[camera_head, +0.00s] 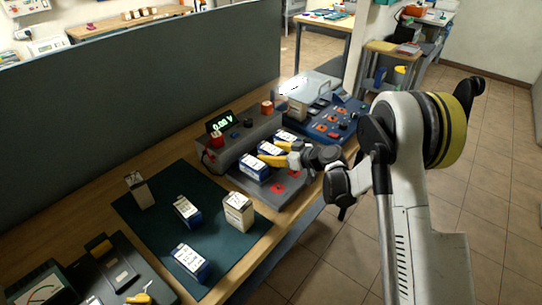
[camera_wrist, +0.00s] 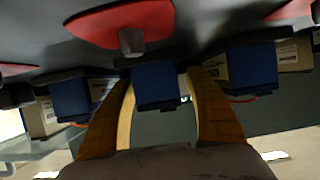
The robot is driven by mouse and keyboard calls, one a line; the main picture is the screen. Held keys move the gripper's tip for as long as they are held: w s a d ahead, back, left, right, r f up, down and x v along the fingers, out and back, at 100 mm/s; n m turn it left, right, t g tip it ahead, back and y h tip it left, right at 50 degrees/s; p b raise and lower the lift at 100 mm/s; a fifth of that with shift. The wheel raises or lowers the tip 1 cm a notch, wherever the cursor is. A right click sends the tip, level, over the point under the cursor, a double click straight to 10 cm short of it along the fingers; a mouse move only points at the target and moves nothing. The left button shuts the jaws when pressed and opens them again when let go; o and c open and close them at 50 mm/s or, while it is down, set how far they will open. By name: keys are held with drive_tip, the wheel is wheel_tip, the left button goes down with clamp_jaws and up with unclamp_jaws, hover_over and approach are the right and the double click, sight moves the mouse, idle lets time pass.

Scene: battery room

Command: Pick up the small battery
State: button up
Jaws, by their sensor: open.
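Three blue-and-white batteries sit in a row on the grey tester in the head view: a near one (camera_head: 254,168), a middle one (camera_head: 267,149) and a far one (camera_head: 284,137). My gripper (camera_head: 272,154) is open, its yellow fingers reaching in at the middle battery. In the wrist view a blue battery (camera_wrist: 155,86) shows between the fingertips of my gripper (camera_wrist: 161,88), with a blue one on each side. Whether the fingers touch it I cannot tell. Which battery is the small one is not clear.
On the dark green mat (camera_head: 160,233) stand two blue-and-white batteries (camera_head: 187,211) (camera_head: 190,262) and two pale boxy ones (camera_head: 238,209) (camera_head: 139,190). A grey panel (camera_head: 140,95) runs along the bench's back. A blue device (camera_head: 335,118) stands beyond the tester. A meter (camera_head: 47,284) lies front left.

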sight(271, 148)
clamp_jaws()
drive_tip(key=shift+r, duration=0.1)
wheel_tip(271, 148, up, 4)
drive_tip(key=shift+p, duration=0.9)
drive_tip(key=d+r+p, duration=0.1)
drive_tip(key=d+r, duration=0.2)
drive_tip(key=d, duration=0.3)
drive_tip(key=s+d+r+p, duration=0.1)
drive_tip(key=d+r+p, duration=0.1)
drive_tip(key=d, duration=0.3)
drive_tip(key=shift+d+r, duration=0.35)
drive_tip(key=shift+r, duration=0.55)
